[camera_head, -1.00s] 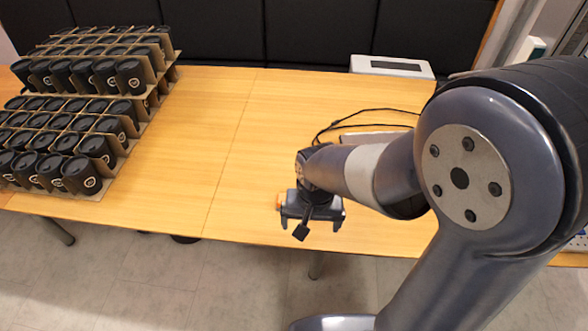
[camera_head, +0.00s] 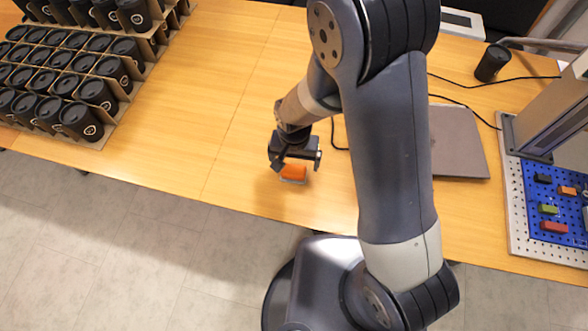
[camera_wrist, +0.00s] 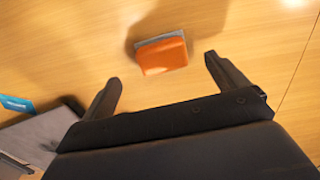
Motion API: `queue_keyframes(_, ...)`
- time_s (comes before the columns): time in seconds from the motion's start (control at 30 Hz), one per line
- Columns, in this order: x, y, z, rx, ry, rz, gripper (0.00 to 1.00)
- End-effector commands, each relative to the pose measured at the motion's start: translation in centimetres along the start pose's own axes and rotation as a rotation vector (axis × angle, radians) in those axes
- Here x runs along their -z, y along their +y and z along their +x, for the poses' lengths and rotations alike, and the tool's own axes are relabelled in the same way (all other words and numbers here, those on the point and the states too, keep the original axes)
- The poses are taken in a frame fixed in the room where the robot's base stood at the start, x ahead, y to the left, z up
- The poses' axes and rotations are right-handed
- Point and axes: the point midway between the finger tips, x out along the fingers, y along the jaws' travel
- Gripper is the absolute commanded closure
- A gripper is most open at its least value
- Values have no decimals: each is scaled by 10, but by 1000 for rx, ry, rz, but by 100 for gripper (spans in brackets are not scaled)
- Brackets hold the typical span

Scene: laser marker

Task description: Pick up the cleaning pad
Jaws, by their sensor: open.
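The cleaning pad (camera_head: 293,172) is a small orange block with a grey layer along one side, lying on the wooden table near its front edge. In the wrist view the cleaning pad (camera_wrist: 162,54) lies just beyond the fingertips, roughly midway between them. My gripper (camera_head: 296,158) is close above the pad in the head view and partly covers it. In the wrist view my gripper (camera_wrist: 161,70) has its two fingers spread wide, with nothing between them.
A dark laptop (camera_head: 458,142) lies to the right behind my arm. A blue board with coloured blocks (camera_head: 555,200) is at the far right. A lone black cup (camera_head: 492,62) stands behind. Racks of black cups (camera_head: 60,75) fill the left. The table between racks and gripper is clear.

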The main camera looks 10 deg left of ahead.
Motion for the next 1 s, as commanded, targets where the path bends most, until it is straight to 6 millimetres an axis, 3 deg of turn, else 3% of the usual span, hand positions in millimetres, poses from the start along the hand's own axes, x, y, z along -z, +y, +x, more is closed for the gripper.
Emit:
queue_keyframes(0.27, 0, 0, 14, -1, -2, 0, 6)
queue_keyframes(0.63, 2, -2, 52, -1, -1, 0, 6)
queue_keyframes(1.0, 2, -3, 58, 1, 1, 0, 8)
